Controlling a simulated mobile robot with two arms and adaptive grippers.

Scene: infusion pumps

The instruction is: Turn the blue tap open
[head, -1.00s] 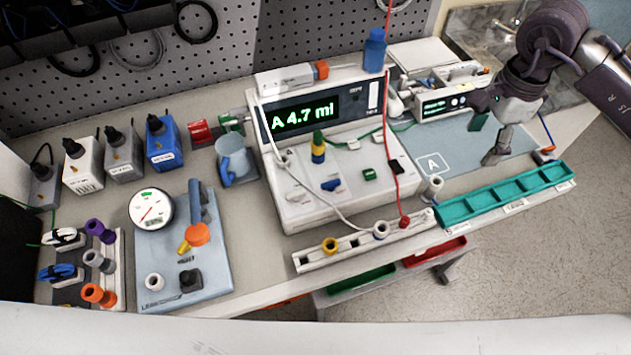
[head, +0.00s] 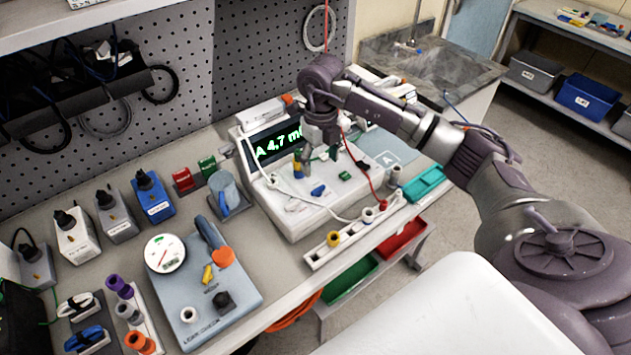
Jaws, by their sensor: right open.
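The blue tap (head: 318,190) is a small blue lever on the sloped white top of the pump console (head: 300,222), below its display reading "A 4.7 ml". A green tap (head: 344,176) sits to its right, and a yellow, green and blue upright piece (head: 298,165) stands behind it to the left. My right gripper (head: 321,154) points down over the back of the console top, open and empty, apart from the blue tap. Its fingers are small and partly merge with the console behind. My left gripper is not in view.
A red line (head: 364,168) and a white tube (head: 278,187) run over the console. A white rail (head: 355,236) lies along the front edge. Red (head: 402,240) and green (head: 352,277) bins sit below.

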